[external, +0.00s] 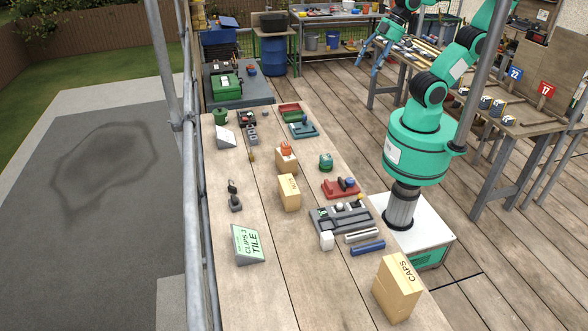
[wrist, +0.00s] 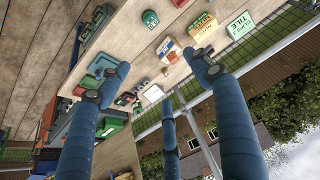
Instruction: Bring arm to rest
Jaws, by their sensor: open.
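My green arm (external: 418,145) stands on a white-topped base at the right of the workbench (external: 268,215). It reaches up and back, so its end is at the top of the external view. My gripper (external: 371,62) has blue fingers hanging downward, well away from the bench items. In the wrist view my gripper (wrist: 160,82) shows its blue fingers spread wide with nothing between them. Bench items appear beyond the fingers there, including a green round container (wrist: 150,19). The arm's upper end is cut off by the picture's top edge.
The bench carries a CAPS box (external: 397,288), a NUTS box (external: 289,192), a CLIPS sign (external: 248,244), a grey tray (external: 342,218) and a red holder (external: 341,190). A side table (external: 525,128) stands at right. Scaffold poles (external: 192,180) line the left. Plank floor is open behind the bench.

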